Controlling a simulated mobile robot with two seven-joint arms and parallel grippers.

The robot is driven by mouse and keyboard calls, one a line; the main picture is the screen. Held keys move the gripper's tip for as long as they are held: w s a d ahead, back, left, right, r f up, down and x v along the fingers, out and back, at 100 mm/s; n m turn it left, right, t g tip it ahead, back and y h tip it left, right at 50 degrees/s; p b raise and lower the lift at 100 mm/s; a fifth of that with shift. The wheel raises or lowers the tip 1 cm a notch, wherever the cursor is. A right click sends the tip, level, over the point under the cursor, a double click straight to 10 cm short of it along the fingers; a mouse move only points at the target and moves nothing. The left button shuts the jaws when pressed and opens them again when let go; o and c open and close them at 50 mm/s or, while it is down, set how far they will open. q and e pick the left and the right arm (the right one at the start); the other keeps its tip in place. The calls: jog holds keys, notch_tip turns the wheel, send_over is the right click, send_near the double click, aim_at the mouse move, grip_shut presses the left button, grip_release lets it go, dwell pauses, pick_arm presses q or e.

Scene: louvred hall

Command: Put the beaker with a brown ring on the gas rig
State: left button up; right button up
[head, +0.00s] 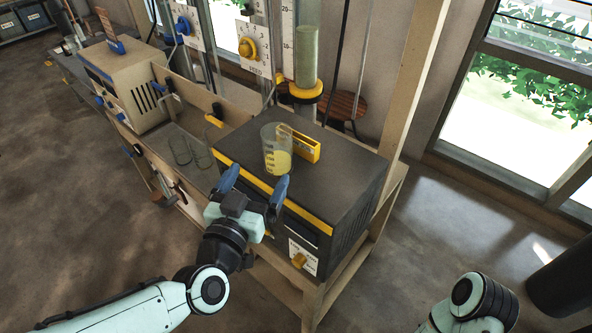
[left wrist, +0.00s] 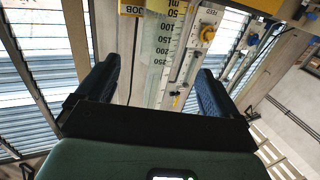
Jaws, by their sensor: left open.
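A clear beaker (head: 276,150) with dark graduation marks and yellow liquid stands upright on a dark box with a yellow stripe (head: 343,188). I cannot make out a brown ring on it. My left gripper (head: 254,183) is open and empty, in front of this beaker, its two blue fingers spread. In the left wrist view a clear graduated wall, seemingly the beaker (left wrist: 158,50), shows beyond and between the fingers. Which part is the gas rig is not clear; a panel with a yellow knob (head: 247,48) and a tall glass tube (head: 306,55) stand behind.
A yellow block (head: 304,147) sits close to the beaker's right. Other clear glasses (head: 180,150) stand on the wooden bench left of the dark box. A beige instrument (head: 130,85) is farther left. My right arm shows at bottom right, its gripper out of frame.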

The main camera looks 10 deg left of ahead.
pick_arm(q)
send_near(282, 133)
jog(key=w, duration=0.3)
jog(key=shift+w+f+b, duration=0.25)
jog(key=shift+w+b, duration=0.1)
jog(key=shift+w, duration=0.05)
jog(key=w, duration=0.1)
jog(key=w+d, duration=0.1)
jog(key=w, duration=0.3)
jog(key=shift+d+r, duration=0.15)
jog(key=shift+d, duration=0.15)
jog(key=c, duration=1.2)
